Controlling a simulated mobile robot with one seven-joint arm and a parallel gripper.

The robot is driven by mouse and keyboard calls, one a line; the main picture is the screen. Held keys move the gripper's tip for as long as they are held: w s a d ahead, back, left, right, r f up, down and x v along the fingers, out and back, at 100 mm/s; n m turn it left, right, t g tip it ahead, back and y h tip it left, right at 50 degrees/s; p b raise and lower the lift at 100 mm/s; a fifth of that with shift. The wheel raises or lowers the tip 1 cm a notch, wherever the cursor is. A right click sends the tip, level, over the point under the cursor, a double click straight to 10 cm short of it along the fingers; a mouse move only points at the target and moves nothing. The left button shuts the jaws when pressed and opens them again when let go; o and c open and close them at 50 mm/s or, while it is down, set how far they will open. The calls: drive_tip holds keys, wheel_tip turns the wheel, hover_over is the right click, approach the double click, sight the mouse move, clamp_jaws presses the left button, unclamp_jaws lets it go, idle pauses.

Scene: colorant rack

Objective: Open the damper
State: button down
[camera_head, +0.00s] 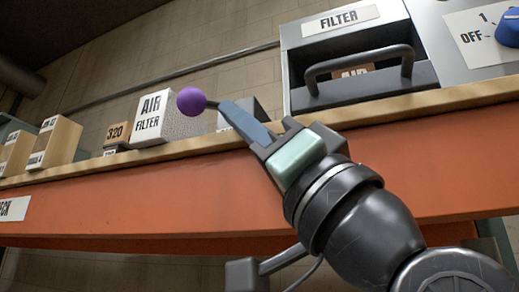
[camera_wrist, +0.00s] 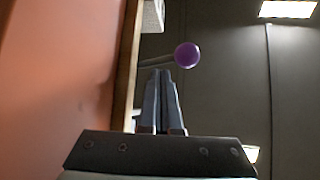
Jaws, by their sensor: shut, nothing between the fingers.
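A purple ball knob (camera_head: 191,101) sits at the end of a thin dark lever above the wooden shelf edge. It also shows in the wrist view (camera_wrist: 187,55), just beyond my fingertips. The lever's base is hidden behind my fingers in the head view. My gripper (camera_head: 228,106) is shut and empty, its blue-grey fingers pointing up toward the knob. In the wrist view its fingertips (camera_wrist: 161,73) are close together just below the lever and knob. I cannot tell whether they touch the lever.
A grey FILTER unit (camera_head: 432,74) with a dark handle (camera_head: 358,64) stands at right, beside a blue OFF/1 dial (camera_head: 509,28). An AIR FILTER box (camera_head: 148,118) and several smaller boxes stand on the shelf at left. An orange beam (camera_head: 130,210) runs below the shelf edge.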

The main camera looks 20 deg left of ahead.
drive_tip(key=b+v, duration=0.3)
drive_tip(key=v, duration=0.6)
drive_tip(key=shift+s+d, duration=0.3)
drive_tip(key=shift+r, duration=0.1)
